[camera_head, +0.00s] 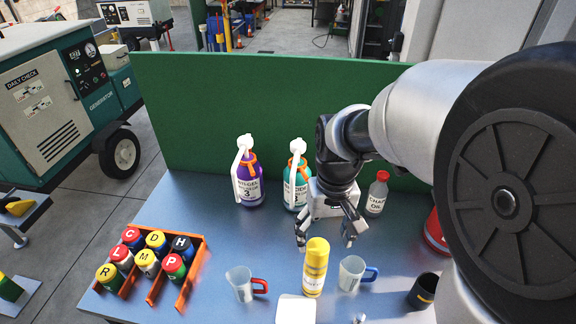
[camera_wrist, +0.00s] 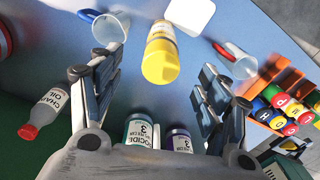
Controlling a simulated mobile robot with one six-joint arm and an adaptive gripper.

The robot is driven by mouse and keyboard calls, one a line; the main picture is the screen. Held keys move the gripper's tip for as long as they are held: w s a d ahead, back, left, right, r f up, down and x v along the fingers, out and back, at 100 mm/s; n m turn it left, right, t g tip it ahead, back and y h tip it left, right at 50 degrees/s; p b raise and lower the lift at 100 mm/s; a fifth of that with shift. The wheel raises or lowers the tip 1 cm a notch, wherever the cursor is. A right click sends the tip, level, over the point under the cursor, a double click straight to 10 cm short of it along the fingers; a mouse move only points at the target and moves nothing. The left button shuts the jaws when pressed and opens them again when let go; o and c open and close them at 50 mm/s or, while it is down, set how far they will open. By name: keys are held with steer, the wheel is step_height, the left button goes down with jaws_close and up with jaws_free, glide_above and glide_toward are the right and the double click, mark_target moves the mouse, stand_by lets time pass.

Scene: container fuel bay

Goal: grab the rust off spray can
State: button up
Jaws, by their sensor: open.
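A yellow spray can (camera_head: 315,272) with a yellow cap stands upright near the front middle of the blue table. Its label is too small to read, so I cannot confirm that it is the rust off can. My gripper (camera_head: 325,236) is open and empty, pointing down just behind the can. In the wrist view the yellow can (camera_wrist: 161,58) shows between and beyond the tips of my open gripper (camera_wrist: 157,66). I see no contact between the fingers and the can.
Measuring cups with a red handle (camera_head: 241,284) and a blue handle (camera_head: 351,273) flank the can. A white block (camera_head: 296,310) lies in front. Purple (camera_head: 248,182) and teal (camera_head: 296,186) bottles and a chain oil bottle (camera_head: 377,195) stand behind. An orange crate (camera_head: 190,272) holds lettered cans.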

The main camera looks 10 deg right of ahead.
mark_target(316, 264)
steer(key=f+b, duration=0.1)
steer(key=f, duration=0.3)
steer(key=f+b, duration=0.2)
steer(key=f, duration=0.2)
steer(key=f+b, duration=0.1)
steer(key=f, duration=0.4)
steer(key=shift+w+a+b, duration=0.35)
steer(key=shift+a, duration=0.05)
steer(key=c, duration=1.5)
